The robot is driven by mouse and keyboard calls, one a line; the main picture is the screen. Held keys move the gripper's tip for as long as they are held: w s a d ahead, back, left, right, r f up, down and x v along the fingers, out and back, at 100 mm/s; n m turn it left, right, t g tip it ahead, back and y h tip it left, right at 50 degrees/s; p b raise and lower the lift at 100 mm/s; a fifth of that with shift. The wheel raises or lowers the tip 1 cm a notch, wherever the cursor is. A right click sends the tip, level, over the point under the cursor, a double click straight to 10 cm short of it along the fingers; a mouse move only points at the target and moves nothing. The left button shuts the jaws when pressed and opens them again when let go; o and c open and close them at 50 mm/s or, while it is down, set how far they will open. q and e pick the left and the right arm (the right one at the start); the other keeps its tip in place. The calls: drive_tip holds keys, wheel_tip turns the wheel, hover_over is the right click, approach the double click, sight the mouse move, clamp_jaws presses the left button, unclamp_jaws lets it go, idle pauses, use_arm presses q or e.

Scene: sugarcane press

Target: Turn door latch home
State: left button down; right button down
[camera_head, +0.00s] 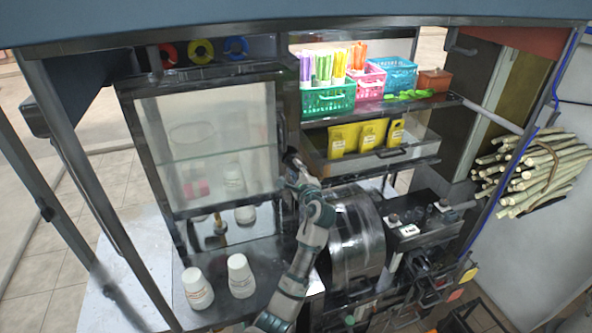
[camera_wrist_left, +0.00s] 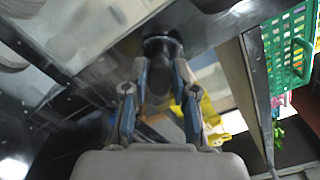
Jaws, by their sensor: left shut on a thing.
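The door (camera_head: 208,140) is a dark-framed glass panel on the cabinet at the centre left, and it looks closed. Its latch is a dark knob on a round base (camera_wrist_left: 160,46) in the left wrist view; in the head view my gripper mostly hides it. My left gripper (camera_head: 291,163) is at the right edge of the door frame. In the left wrist view its two blue-grey fingers (camera_wrist_left: 158,88) are shut on the dark knob, one on each side. My right gripper is not in view.
A dark metal drum (camera_head: 358,240) stands close to the right of my left arm. Shelves with a green basket (camera_head: 328,100) and yellow packets (camera_head: 372,135) are to the right. Sugarcane (camera_head: 535,170) hangs far right.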

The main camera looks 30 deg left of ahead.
use_arm(q)
drive_tip(key=n, duration=0.2)
drive_tip(key=n+b, duration=0.1)
drive_tip(key=n, duration=0.2)
drive_tip(key=shift+f+n+b, duration=0.3)
drive_tip(key=shift+b, duration=0.1)
drive_tip(key=shift+r+n, duration=0.1)
drive_tip(key=shift+n, duration=0.6)
drive_tip(key=shift+r, duration=0.1)
